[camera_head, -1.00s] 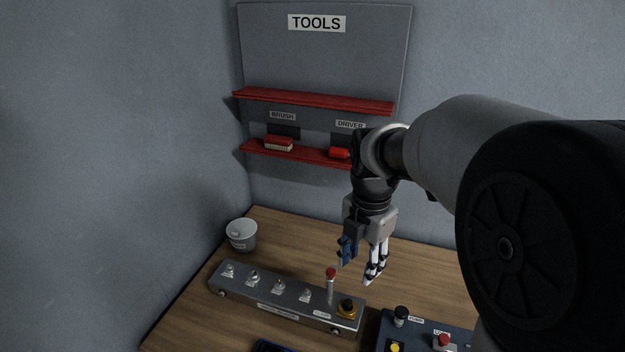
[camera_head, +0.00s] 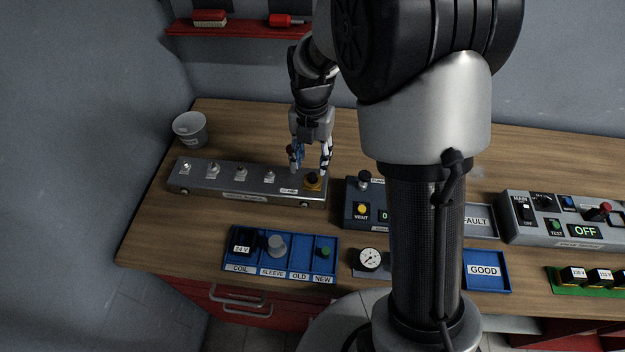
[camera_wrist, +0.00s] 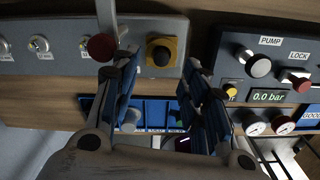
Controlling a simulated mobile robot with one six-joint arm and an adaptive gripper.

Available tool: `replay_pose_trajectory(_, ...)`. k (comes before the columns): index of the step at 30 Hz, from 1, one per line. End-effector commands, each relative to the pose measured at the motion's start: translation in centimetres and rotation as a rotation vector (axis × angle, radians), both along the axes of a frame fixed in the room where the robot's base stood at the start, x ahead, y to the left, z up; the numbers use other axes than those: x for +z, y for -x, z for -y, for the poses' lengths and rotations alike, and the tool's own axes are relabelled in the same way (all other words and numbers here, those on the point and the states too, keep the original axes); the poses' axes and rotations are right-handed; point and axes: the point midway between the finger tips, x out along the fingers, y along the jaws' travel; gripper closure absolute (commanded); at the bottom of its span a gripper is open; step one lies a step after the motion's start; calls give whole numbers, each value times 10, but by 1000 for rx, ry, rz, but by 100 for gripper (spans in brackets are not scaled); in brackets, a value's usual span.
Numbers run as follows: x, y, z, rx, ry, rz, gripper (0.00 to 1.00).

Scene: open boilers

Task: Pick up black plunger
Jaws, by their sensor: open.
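A round black piece (camera_head: 313,177) sits in a yellow square mount at the right end of the metal valve box (camera_head: 240,186); it looks like the plunger. It also shows in the wrist view (camera_wrist: 161,56), between and just beyond my fingers. My gripper (camera_head: 310,165) is open and empty, pointing down just behind and above the mount. In the wrist view the left finger is close beside a red knob (camera_wrist: 101,46) on the same box; I cannot tell if they touch. A blue tray (camera_head: 262,270) in front holds a black coil, a grey sleeve and a green-topped piece in the NEW compartment; OLD looks empty.
A pump panel (camera_head: 353,212) with a black knob (camera_head: 364,180) stands right of the valve box. A white cup (camera_head: 190,129) stands at the back left. A gauge (camera_head: 370,259) lies right of the blue tray. My arm hides part of the bench.

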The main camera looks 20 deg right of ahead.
Motion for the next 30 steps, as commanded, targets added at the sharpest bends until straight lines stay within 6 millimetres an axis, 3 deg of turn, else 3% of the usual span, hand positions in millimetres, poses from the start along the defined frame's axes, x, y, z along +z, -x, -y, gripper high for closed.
replay_pose_trajectory(5,-9,1,0,0,0,-1,59)
replay_pose_trajectory(15,-54,3,1,0,0,-1,59)
replay_pose_trajectory(22,-55,3,1,0,1,1,59)
replay_pose_trajectory(30,-54,3,1,-1,0,0,76)
